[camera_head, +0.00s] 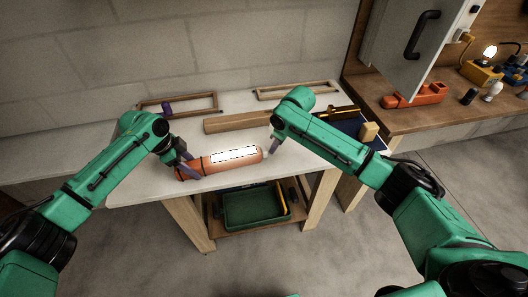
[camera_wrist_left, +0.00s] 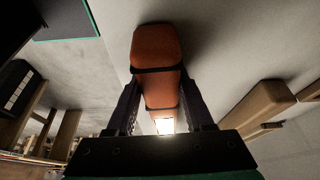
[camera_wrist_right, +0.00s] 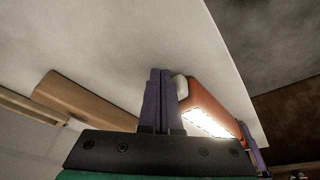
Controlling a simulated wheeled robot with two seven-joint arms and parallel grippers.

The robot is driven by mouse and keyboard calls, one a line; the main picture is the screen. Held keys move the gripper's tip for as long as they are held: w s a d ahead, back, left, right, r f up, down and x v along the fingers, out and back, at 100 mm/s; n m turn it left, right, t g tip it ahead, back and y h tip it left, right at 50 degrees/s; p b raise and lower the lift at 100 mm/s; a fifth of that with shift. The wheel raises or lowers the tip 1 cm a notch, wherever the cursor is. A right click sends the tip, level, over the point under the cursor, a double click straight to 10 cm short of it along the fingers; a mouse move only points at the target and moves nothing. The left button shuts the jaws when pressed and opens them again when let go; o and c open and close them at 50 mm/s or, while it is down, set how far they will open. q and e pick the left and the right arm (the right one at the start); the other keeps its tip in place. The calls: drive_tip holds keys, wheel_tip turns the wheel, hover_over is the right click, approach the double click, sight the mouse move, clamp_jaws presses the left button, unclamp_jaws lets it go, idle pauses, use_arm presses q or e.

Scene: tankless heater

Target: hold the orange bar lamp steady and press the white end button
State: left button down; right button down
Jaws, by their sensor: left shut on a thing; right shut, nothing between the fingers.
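The orange bar lamp (camera_head: 234,157) lies on the white tabletop near its front edge, its long panel glowing white. My left gripper (camera_head: 187,168) is shut around the lamp's left part. In the left wrist view the orange body (camera_wrist_left: 157,50) passes between the fingers (camera_wrist_left: 160,112). My right gripper (camera_head: 272,150) is shut and empty at the lamp's right end. In the right wrist view its closed fingertips (camera_wrist_right: 160,75) are beside the white end button (camera_wrist_right: 181,88). I cannot tell whether they touch it. The lamp's panel (camera_wrist_right: 208,122) is lit there too.
A wooden plank (camera_head: 235,121) and two wooden frames (camera_head: 178,103) lie behind the lamp. A green bin (camera_head: 252,208) stands on the shelf below. A wooden counter at the right holds an orange tool (camera_head: 415,95) and a lit bulb (camera_head: 489,51).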

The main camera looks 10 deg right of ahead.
wheel_tip(320, 180, up, 7)
idle(0.4)
drive_tip(key=shift+f, duration=0.1)
use_arm(q)
drive_tip(key=shift+c, duration=1)
unclamp_jaws()
drive_tip(key=shift+f, duration=0.1)
drive_tip(key=v, duration=1.2)
drive_tip(key=shift+w, duration=0.1)
use_arm(e)
drive_tip(key=shift+f, duration=0.15)
